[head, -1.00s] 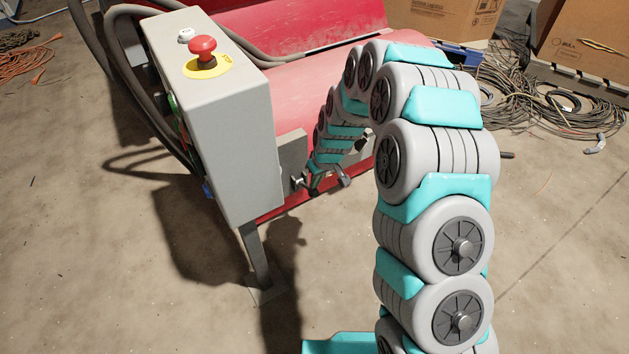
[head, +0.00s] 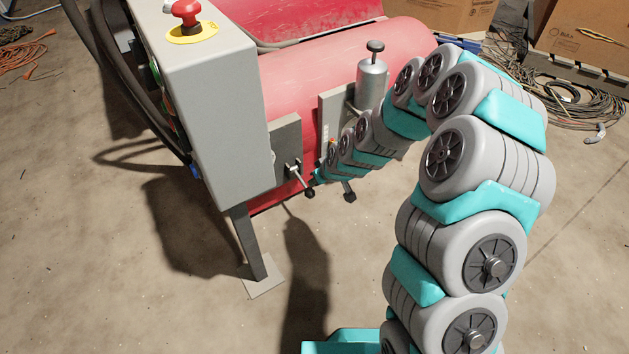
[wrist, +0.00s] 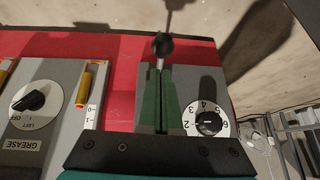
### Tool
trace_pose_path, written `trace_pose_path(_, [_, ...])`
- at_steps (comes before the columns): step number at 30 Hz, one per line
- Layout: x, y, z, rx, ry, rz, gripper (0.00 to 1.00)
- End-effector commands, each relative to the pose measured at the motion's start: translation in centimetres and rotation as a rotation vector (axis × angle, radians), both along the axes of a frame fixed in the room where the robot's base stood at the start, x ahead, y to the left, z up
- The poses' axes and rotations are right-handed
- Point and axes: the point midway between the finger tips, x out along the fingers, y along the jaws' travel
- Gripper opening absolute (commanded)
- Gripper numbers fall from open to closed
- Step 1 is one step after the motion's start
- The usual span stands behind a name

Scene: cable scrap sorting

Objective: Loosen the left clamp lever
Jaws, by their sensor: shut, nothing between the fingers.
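The left clamp lever (head: 301,181) is a metal arm with a black knob, on a grey plate beside the control box in the head view. It points down and to the right. My gripper (wrist: 158,98) shows in the wrist view as two green fingers lying together, shut and empty. A black knob (wrist: 163,45) on a metal rod sits just beyond the fingertips; I cannot tell whether they touch. In the head view the end of my arm is just right of the left lever's knob, and the fingers are hard to make out there.
A second lever with a black knob (head: 349,197) is close to the right. A silver cylinder (head: 372,85) stands above it. The grey control box (head: 215,110) with a red button (head: 186,12) is at left. A numbered dial (wrist: 208,121) lies right of the fingers.

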Motion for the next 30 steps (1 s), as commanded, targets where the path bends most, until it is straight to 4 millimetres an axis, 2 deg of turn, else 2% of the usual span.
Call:
trace_pose_path(8, [0.0, 0.0, -1.5, -0.004, 0.001, 0.003, 0.0])
trace_pose_path(21, [-0.4, -0.2, -6.1, -0.005, 0.005, 0.003, 0.0])
trace_pose_path(30, [-0.2, -0.1, -7.9, -0.004, 0.001, 0.003, 0.0])
